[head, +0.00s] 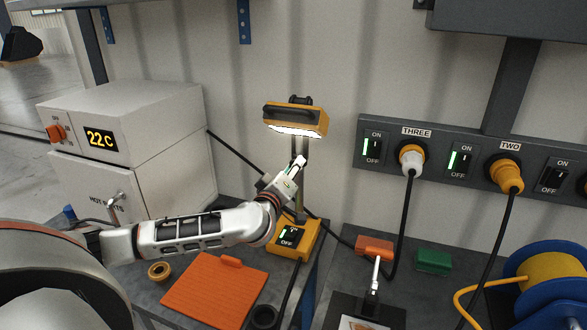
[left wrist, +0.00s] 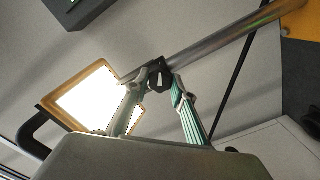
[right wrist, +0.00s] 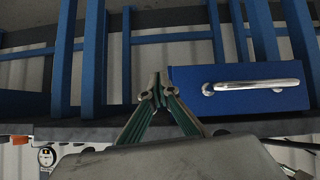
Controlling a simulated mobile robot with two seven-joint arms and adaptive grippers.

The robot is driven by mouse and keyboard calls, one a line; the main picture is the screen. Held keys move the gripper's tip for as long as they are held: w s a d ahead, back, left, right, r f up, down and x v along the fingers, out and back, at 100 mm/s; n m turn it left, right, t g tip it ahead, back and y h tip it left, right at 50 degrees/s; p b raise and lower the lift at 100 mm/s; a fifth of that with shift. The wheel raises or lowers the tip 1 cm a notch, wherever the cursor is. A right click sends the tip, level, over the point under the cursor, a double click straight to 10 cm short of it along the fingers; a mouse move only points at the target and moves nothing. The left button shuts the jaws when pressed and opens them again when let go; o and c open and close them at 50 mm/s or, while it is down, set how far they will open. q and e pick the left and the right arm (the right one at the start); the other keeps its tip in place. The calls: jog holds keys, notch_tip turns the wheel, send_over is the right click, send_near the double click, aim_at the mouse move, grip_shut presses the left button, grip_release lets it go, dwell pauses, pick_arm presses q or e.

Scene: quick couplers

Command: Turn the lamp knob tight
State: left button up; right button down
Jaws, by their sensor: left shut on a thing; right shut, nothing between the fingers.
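The work lamp (head: 295,119) stands lit on a post above the bench, with a yellow housing and a black handle. Its yellow base (head: 291,243) carries an ON/OFF switch with a green light. The lit lamp head (left wrist: 85,97) also shows in the left wrist view. My left gripper (head: 298,163) is at the post just below the lamp head. In the left wrist view it is shut on the small black lamp knob (left wrist: 160,76), which has a white mark. My right gripper (right wrist: 157,82) is shut and empty, facing a blue frame; it is not in the head view.
A white oven-like box (head: 125,140) reading 22C stands at the left. An orange mat (head: 214,288) lies on the bench. A socket panel (head: 460,158) with plugged cables is on the right wall. A blue drawer (right wrist: 240,91) with a metal handle is before my right gripper.

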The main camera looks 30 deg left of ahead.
pick_arm(q)
jog(key=o, duration=1.1)
jog(key=v, duration=1.2)
jog(key=shift+f, duration=0.1)
